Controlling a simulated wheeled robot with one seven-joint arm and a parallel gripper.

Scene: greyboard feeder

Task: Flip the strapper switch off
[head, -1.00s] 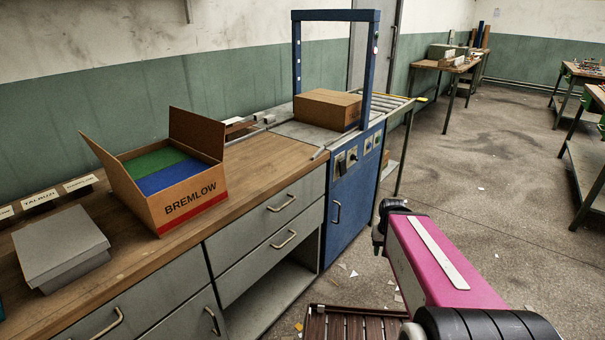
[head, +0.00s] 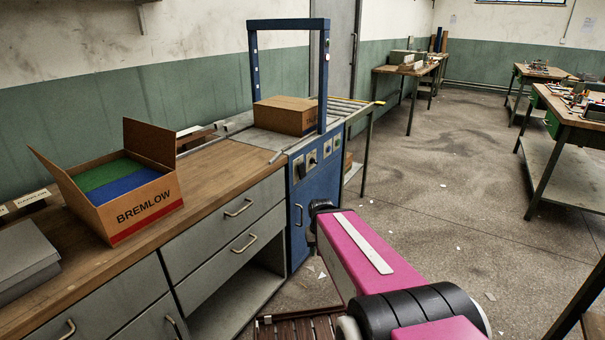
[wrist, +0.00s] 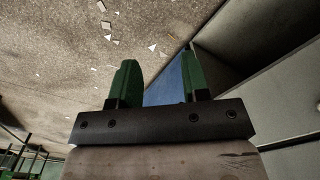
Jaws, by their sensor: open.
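The strapper (head: 318,195) is a blue cabinet with a tall blue arch (head: 251,75) at the end of the workbench. Its upper front carries several small panels with dark knobs or switches (head: 312,160); which one is the strapper switch and how it is set are too small to tell. A closed cardboard box (head: 284,115) sits under the arch. In the wrist view my gripper (wrist: 158,80) is open and empty, its two green fingers apart. Part of the blue cabinet (wrist: 168,85) shows beyond and between them. In the head view my arm hides the gripper.
An open BREMLOW carton (head: 140,215) with green and blue contents stands on the wooden bench (head: 215,165), near a grey box (head: 22,262). Drawers (head: 235,208) line the bench front. The floor (head: 440,225) to the right is mostly clear, with paper scraps. Worktables (head: 545,180) stand beyond.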

